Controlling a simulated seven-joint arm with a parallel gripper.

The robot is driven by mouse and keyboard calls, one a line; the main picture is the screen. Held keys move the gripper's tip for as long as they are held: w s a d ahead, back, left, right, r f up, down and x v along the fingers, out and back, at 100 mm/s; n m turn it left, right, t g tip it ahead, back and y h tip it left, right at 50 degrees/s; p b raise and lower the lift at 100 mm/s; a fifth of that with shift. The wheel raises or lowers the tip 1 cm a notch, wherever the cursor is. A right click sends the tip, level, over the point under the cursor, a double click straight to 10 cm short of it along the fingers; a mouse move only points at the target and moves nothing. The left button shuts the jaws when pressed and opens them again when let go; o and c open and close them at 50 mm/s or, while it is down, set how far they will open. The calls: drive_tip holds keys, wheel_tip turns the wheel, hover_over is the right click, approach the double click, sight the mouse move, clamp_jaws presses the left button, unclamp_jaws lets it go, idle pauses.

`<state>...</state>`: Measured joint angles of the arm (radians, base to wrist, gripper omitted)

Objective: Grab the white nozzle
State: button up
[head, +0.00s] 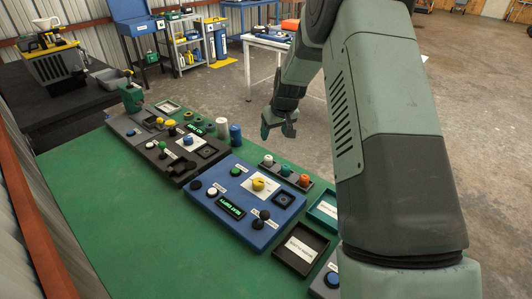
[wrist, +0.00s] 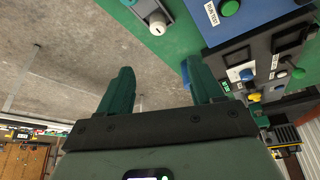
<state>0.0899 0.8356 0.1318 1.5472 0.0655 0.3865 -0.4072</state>
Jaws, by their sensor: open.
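A small white nozzle (head: 268,160) stands at the left end of a dark rack (head: 285,176), beside a white-and-teal nozzle (head: 286,170) and an orange one (head: 304,181). In the wrist view, what looks like the same white nozzle (wrist: 157,27) sits at the end of the grey rack near the top. My gripper (head: 279,128) is above and beyond the table's far edge in the head view. Its two green fingers (wrist: 160,88) are spread apart with nothing between them, and the nozzle is clear of them.
A blue control panel (head: 215,207) with knobs and a yellow dial lies in front of the rack. A white cylinder (head: 222,125) and a blue cylinder (head: 236,134) stand left of it. A black tray (head: 285,258) lies to the right. The green table (head: 110,225) is bare at front left.

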hover_over(268, 157)
drive_tip(key=s+d, duration=0.1)
drive_tip(key=s, duration=0.2)
wheel_tip(268, 157, down, 9)
drive_tip(key=shift+w+f, duration=0.15)
drive_tip(key=shift+x, duration=3.1)
drive_tip(key=shift+c, duration=0.2)
drive_tip(key=c, duration=1.1)
